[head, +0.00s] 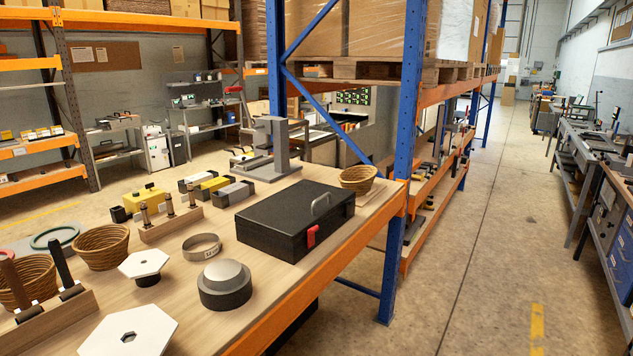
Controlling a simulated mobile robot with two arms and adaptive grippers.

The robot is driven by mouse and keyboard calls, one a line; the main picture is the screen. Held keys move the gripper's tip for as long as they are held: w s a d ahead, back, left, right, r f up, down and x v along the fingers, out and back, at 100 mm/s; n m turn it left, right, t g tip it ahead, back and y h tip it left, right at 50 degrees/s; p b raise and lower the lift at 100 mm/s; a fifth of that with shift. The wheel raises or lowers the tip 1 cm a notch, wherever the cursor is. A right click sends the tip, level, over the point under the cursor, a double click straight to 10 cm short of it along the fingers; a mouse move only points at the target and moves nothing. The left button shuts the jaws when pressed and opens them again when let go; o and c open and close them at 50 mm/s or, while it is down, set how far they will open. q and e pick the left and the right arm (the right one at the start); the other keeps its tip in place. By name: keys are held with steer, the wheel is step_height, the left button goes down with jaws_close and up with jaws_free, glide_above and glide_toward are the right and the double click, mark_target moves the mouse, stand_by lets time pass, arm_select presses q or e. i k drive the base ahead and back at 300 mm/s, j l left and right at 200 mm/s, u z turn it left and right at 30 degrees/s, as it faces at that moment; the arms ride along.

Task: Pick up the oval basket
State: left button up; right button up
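Three woven brown baskets stand upright on the wooden table (260,255) in the head view. One basket (101,248) is at the left, and a second basket (28,290) is in front of it near the left edge, partly hidden by dark upright posts. A third, smaller-looking basket (357,180) is at the far right corner, behind the black case. All have rounded rims, and I cannot tell which one is oval. Neither of my grippers is in view.
A black case (295,216) lies between the left baskets and the far-right basket. A grey domed piece (225,284), a metal ring (202,247) and white hexagonal pieces (146,263) stand nearby. A blue rack post (404,150) rises near the far-right basket. The aisle (480,240) is clear.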

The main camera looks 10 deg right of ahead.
mark_target(360, 179)
steer(key=i+l+u, duration=0.25)
steer(key=l, duration=0.35)
steer(key=l+u, duration=0.25)
steer(key=l, duration=0.4)
steer(key=l+u, duration=0.3)
steer(key=l, duration=0.35)
steer(key=i, duration=0.05)
